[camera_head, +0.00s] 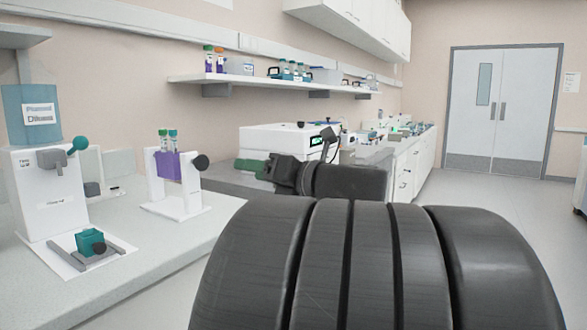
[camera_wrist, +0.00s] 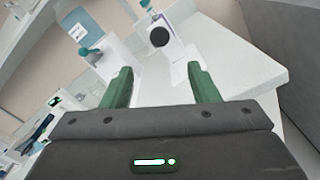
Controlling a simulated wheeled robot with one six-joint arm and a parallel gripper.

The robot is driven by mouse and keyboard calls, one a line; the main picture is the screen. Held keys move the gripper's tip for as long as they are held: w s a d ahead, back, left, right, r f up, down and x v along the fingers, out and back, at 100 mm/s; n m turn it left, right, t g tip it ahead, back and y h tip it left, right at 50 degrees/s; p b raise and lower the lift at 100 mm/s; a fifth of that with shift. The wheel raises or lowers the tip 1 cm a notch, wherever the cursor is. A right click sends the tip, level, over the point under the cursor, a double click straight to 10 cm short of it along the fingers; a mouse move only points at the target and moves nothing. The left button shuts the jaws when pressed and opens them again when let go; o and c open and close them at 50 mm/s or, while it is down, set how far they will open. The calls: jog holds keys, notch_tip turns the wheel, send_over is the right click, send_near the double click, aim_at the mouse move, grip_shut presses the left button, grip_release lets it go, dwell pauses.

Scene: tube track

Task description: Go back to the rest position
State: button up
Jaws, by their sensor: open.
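My gripper (camera_wrist: 160,90) is open in the wrist view, with its two green fingers apart and nothing between them. Beyond the fingers are the white bench top and the lower part of a white stand. In the head view my dark arm fills the lower middle, and a green finger of my gripper (camera_head: 250,165) shows past it, close to the bench's far end. The gripper is apart from the stand with the purple holder (camera_head: 168,166), which holds tubes with green and teal caps.
A white dispenser (camera_head: 45,190) with a blue tank stands at the left; a teal block (camera_head: 91,242) sits on its base. A wall shelf (camera_head: 270,81) carries tubes and racks. A white machine (camera_head: 275,138) stands behind my arm. Open floor (camera_head: 495,215) lies at the right before double doors.

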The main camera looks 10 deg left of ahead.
aim_at(204, 162)
dwell(0.4)
jog(key=b+x, duration=0.3)
jog(key=x, duration=0.9)
jog(key=shift+a, duration=0.35)
jog(key=shift+w+a, duration=0.25)
jog(key=shift+a, duration=0.2)
jog(key=shift+d, duration=0.15)
